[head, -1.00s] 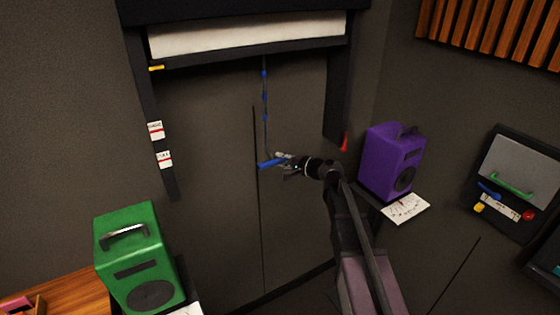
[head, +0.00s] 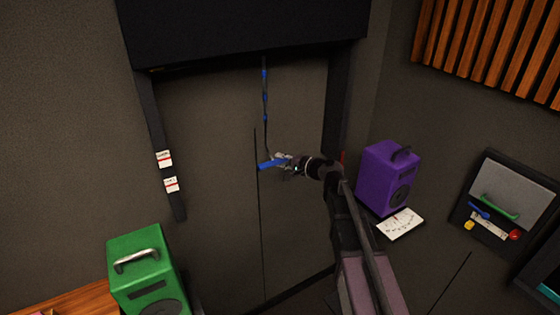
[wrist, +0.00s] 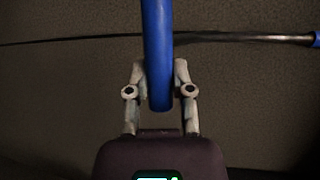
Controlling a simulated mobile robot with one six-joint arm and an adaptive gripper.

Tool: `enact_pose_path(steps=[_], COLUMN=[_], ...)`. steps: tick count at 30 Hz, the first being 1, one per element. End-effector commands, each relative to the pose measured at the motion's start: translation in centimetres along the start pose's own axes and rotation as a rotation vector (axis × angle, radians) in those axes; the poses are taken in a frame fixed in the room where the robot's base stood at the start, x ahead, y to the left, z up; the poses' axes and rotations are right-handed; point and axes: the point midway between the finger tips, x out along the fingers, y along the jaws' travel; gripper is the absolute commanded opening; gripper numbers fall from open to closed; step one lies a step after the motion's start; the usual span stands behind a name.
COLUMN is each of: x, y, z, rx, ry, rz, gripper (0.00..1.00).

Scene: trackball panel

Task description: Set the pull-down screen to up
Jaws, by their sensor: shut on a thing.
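The pull-down screen's black housing (head: 245,35) spans the top of the head view between two dark side rails. No white screen cloth shows below it. A dark cord with blue segments (head: 265,97) hangs from under the housing to a blue pull handle (head: 268,165). My gripper (head: 282,160) is shut on the handle, well below the housing. In the wrist view, my gripper's fingers (wrist: 160,75) sit on both sides of the blue handle (wrist: 157,40). The cord runs across behind it, with a blue segment at the right.
Two white labels, upper (head: 164,158) and lower (head: 172,184), mark the left rail. A green speaker (head: 145,268) stands lower left. A purple speaker (head: 385,175) stands right of my arm, beside a white meter card (head: 400,223). A panel with a green handle (head: 500,208) is far right.

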Motion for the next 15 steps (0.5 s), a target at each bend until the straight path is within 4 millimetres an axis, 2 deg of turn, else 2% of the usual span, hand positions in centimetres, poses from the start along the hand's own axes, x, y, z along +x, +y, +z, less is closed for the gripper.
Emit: enact_pose_path(steps=[6, 7, 10, 11, 15], x=[0.11, 0.12, 0.12, 0.12, 0.10], y=[-0.43, -0.43, -0.42, -0.41, -0.33], z=[-0.32, -0.32, -0.32, -0.30, -0.23], rx=[0.008, 0.008, 0.007, 0.007, 0.006], ry=[0.005, 0.005, 0.005, 0.004, 0.003], rz=[-0.012, -0.012, -0.011, -0.011, -0.009], gripper=[0.00, 0.33, 0.62, 0.65, 0.65])
